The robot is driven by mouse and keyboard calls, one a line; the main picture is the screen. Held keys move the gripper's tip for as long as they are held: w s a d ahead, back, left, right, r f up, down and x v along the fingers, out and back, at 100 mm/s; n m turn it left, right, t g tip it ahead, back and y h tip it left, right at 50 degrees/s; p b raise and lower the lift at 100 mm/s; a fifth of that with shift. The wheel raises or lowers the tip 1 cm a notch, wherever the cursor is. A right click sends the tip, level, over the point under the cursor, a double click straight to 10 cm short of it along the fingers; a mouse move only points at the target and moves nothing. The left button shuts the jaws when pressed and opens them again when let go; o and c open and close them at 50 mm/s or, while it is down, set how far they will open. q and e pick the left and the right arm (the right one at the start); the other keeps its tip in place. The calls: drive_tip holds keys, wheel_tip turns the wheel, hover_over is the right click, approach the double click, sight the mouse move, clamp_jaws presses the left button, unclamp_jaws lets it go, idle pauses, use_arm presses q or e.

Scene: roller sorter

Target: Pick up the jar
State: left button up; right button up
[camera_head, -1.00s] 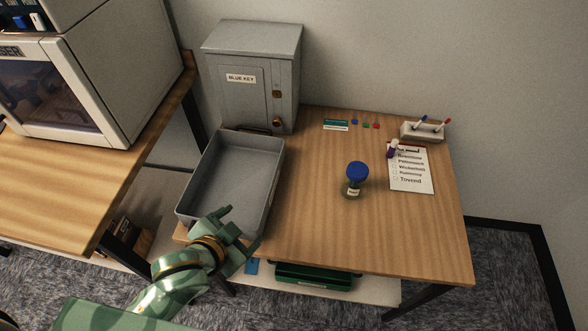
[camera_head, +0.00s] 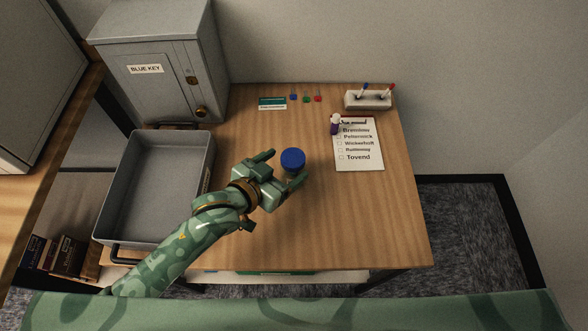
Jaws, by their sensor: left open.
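The jar (camera_head: 292,161) has a round blue lid and stands on the wooden table (camera_head: 330,225). Only its lid and a little of its body show from above. My left gripper (camera_head: 282,168) is open beside the jar. One finger is behind the jar's left side and the other is in front of it, so the jar lies at the mouth of the jaws. I cannot tell whether the fingers touch it. My right gripper is not in view.
A grey tray (camera_head: 207,180) stands left of my left arm. A grey cabinet labelled BLUE KEY (camera_head: 168,92) stands behind it. A clipboard with a list (camera_head: 360,158), a pen holder (camera_head: 368,101) and small coloured keys (camera_head: 306,99) are further back. The table's front right is clear.

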sight(298, 156)
use_arm(q)
drive_tip(key=shift+w+d+f, duration=0.3)
drive_tip(key=shift+w+d, duration=0.1)
drive_tip(key=shift+w, duration=0.1)
drive_tip(key=b+x, duration=0.2)
drive_tip(key=x, duration=0.2)
drive_tip(key=shift+w+d+b, duration=0.25)
drive_tip(key=shift+w+b, duration=0.05)
drive_tip(key=shift+r, duration=0.1)
drive_tip(key=shift+c, duration=0.7)
drive_tip(key=c, duration=1)
